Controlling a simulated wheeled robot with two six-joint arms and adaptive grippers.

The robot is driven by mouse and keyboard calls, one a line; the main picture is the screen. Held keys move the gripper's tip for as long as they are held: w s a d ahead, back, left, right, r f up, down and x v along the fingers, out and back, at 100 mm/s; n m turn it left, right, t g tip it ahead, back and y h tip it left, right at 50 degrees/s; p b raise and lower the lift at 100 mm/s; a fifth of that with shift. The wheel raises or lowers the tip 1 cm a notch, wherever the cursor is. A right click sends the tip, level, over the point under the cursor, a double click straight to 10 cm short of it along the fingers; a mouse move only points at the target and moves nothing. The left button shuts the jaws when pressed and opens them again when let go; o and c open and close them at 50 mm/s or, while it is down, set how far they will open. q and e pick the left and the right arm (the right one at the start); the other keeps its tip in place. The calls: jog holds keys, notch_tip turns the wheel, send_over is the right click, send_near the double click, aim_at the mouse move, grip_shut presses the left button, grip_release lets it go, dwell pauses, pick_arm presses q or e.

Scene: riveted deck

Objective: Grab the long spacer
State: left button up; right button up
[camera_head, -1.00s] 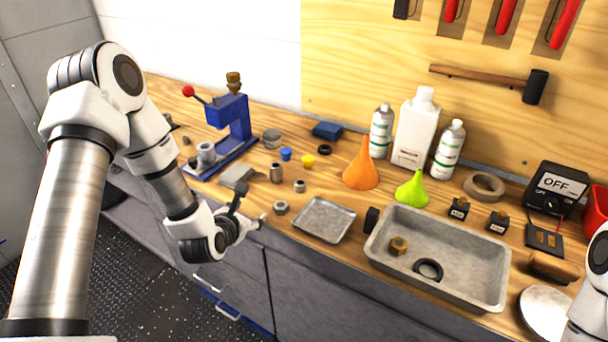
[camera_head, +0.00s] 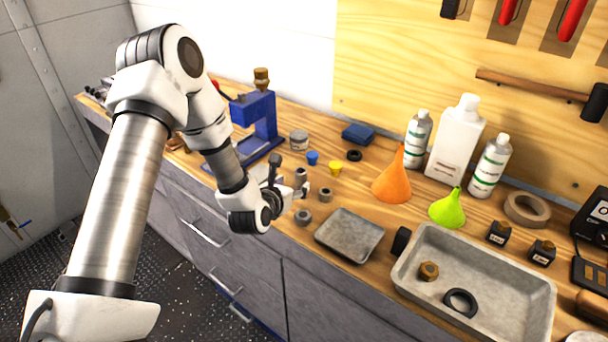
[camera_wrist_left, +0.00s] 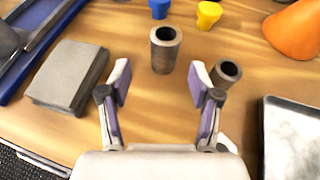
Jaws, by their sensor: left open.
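The long spacer (camera_head: 300,175) is a grey-brown hollow tube standing upright on the wooden bench. In the left wrist view the long spacer (camera_wrist_left: 164,52) stands just beyond the fingertips, roughly centred between them. A shorter spacer (camera_head: 325,194) stands to its right; in the left wrist view this shorter spacer (camera_wrist_left: 228,73) is close beside the right finger. My left gripper (camera_wrist_left: 160,82) is open and empty. In the head view my left gripper (camera_head: 296,190) is at the long spacer's near side and partly hides its lower part. My right gripper is out of view.
A nut (camera_head: 303,216) and a grey tray (camera_head: 350,236) lie to the right of my left gripper. A grey block (camera_wrist_left: 68,76) lies left of it, near the blue press (camera_head: 255,120). Blue (camera_head: 312,158) and yellow (camera_head: 335,168) plugs stand behind the spacers.

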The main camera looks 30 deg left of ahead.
aim_at(298, 181)
pick_arm(q)
jog(key=shift+w, duration=0.4)
jog(key=x, duration=0.2)
jog(key=p+x, duration=0.1)
jog(key=x, duration=0.1)
jog(key=shift+w+d+f+p, duration=0.2)
jog(key=shift+f+p, duration=0.05)
jog(key=shift+p, duration=0.05)
jog(key=shift+w+f, duration=0.2)
jog(key=shift+w, duration=0.05)
jog(key=shift+s+r, duration=0.1)
jog(key=shift+s, duration=0.05)
jog(key=shift+c, duration=0.2)
grip_shut()
jog(key=shift+r, duration=0.15)
